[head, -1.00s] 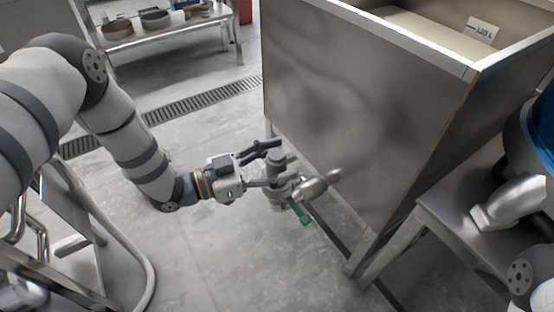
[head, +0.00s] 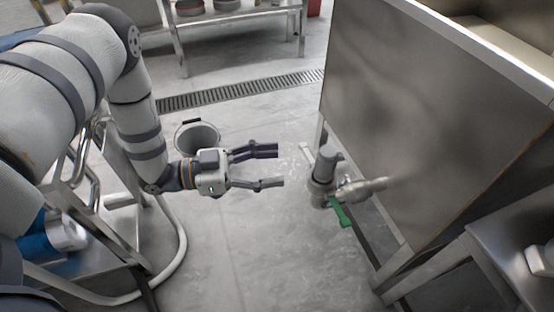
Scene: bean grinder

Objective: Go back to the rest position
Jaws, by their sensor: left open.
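My left gripper (head: 280,168) is open and empty, its two dark fingers pointing right above the grey floor. A grey metal valve (head: 322,180) with a green handle (head: 340,213) sits on a pipe at the lower side of the steel tank (head: 420,110). The gripper's fingertips are a short way to the left of the valve, apart from it. My right gripper is not in view.
A bucket (head: 197,137) stands on the floor behind the left gripper. A floor drain (head: 240,90) crosses the back. A steel table (head: 235,18) with several round pans stands at the far back. A metal stand (head: 505,250) is at the lower right.

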